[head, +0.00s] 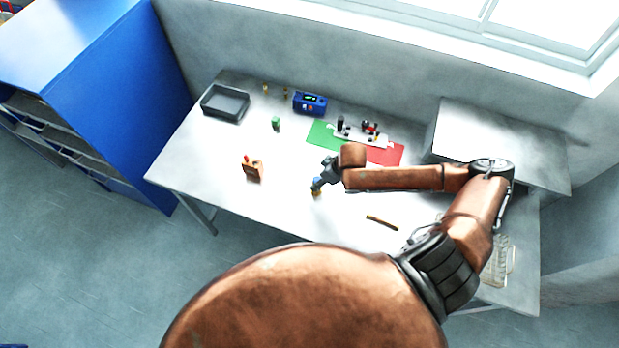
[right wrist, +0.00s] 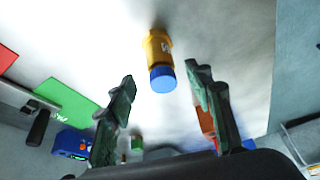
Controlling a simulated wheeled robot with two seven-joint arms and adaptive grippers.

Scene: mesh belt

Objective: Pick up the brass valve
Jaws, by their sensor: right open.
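The brass valve (head: 317,190) stands near the middle of the table, with a brass-coloured body and a blue top. It also shows in the right wrist view (right wrist: 158,47), beyond the fingertips and roughly centred between them. My right gripper (head: 323,178) is right by the valve in the head view and partly overlaps it. In the right wrist view my right gripper (right wrist: 161,82) is open, its dark fingers apart with nothing between them. I cannot tell whether a finger touches the valve. My left gripper is not in view.
A brown holder (head: 252,170) stands left of the valve, and a thin stick (head: 382,222) lies to its right. Behind are a grey tray (head: 224,103), a blue device (head: 310,103), a green mat (head: 320,132) and a red mat (head: 387,154). A clear rack (head: 499,262) stands at right.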

